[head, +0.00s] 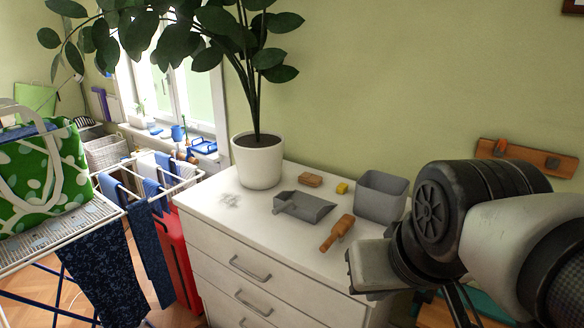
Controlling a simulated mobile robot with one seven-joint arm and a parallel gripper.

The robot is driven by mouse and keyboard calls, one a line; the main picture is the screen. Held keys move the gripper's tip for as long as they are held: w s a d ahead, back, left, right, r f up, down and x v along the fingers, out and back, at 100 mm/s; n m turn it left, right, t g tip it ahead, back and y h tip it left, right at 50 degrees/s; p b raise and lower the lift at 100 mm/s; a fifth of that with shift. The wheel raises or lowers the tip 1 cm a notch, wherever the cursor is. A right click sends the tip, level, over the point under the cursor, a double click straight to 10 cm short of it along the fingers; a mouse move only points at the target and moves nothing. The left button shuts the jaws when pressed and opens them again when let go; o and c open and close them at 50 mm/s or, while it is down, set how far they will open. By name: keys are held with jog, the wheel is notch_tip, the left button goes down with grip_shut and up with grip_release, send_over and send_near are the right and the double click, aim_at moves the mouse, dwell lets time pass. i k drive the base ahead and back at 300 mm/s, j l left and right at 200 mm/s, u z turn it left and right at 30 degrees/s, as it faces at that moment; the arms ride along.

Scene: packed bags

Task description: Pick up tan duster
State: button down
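A tan-brown duster (338,232) with a handle lies on top of the white dresser (224,228), near its front edge. It lies beside a grey dustpan (303,207) and in front of a grey bin (381,197). My arm fills the right side of the view, to the right of the duster and apart from it in the picture. Thin dark parts below my arm may belong to my gripper, but I cannot make out its fingertips or any grasp. The duster looks uncovered.
A brown block (311,180) and a yellow sponge-like piece (342,188) lie behind the dustpan. A potted plant (258,161) stands at the dresser's left. A drying rack (100,212) with a green bag (45,170) and a red suitcase (178,262) are further left.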

aim_at(313, 181)
jog(key=i+j+z, duration=0.2)
jog(key=j+z, duration=0.15)
jog(key=z, duration=0.15)
jog(key=i+j+z, duration=0.15)
jog(key=j+z, duration=0.3)
jog(key=i+j+z, duration=0.15)
jog(key=j, duration=0.35)
jog(key=j+z, duration=0.1)
jog(key=j, duration=1.05)
jog(key=i+j, duration=0.15)
jog(key=j, duration=0.55)
